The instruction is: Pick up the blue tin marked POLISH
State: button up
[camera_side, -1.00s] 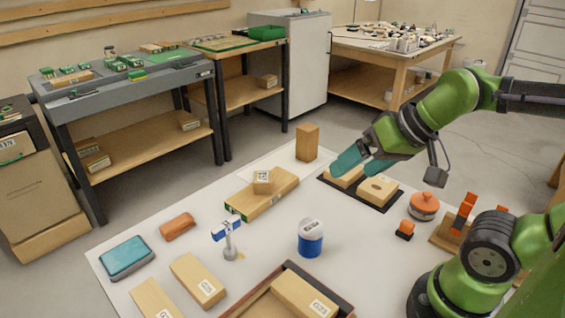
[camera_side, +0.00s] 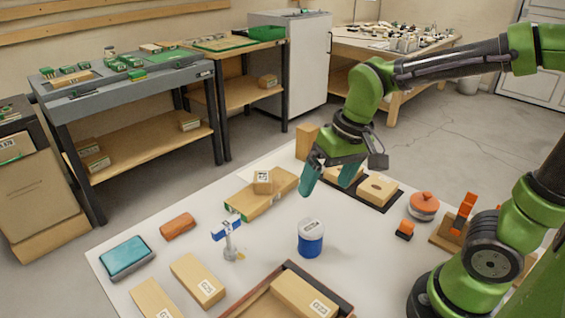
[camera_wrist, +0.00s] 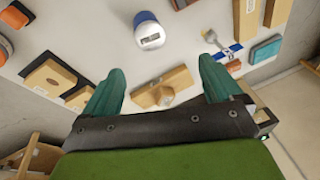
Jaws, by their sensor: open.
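A blue tin with a whitish lid and a small label (camera_side: 311,240) stands upright on the white table top in the side view; the label is too small to read. The tin also shows at the top of the wrist view (camera_wrist: 148,29), beyond my fingertips. My gripper (camera_side: 327,186) is open and empty, its two teal fingers pointing down. It hangs above the table, behind the tin in the side view and apart from it. In the wrist view the fingers (camera_wrist: 160,78) are spread wide with nothing between them at their level.
A long wooden block (camera_side: 262,199) with a small block (camera_side: 263,181) on it lies left of my gripper. A small stand with a blue crosspiece (camera_side: 227,233) is left of the tin. An open tray (camera_side: 342,299) lies in front. An orange-lidded pot (camera_side: 424,206) stands right.

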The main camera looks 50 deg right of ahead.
aim_at(310, 237)
jog(key=w+f+g, duration=0.1)
jog(key=f, duration=0.5)
jog(key=w+f+h, duration=0.1)
jog(key=f, duration=0.5)
jog(key=w+f+g, duration=0.1)
jog(key=f, duration=0.5)
jog(key=shift+f+m+g, duration=0.3)
jog(key=shift+f, duration=0.05)
jog(key=shift+r, duration=0.1)
jog(key=c, duration=1.3)
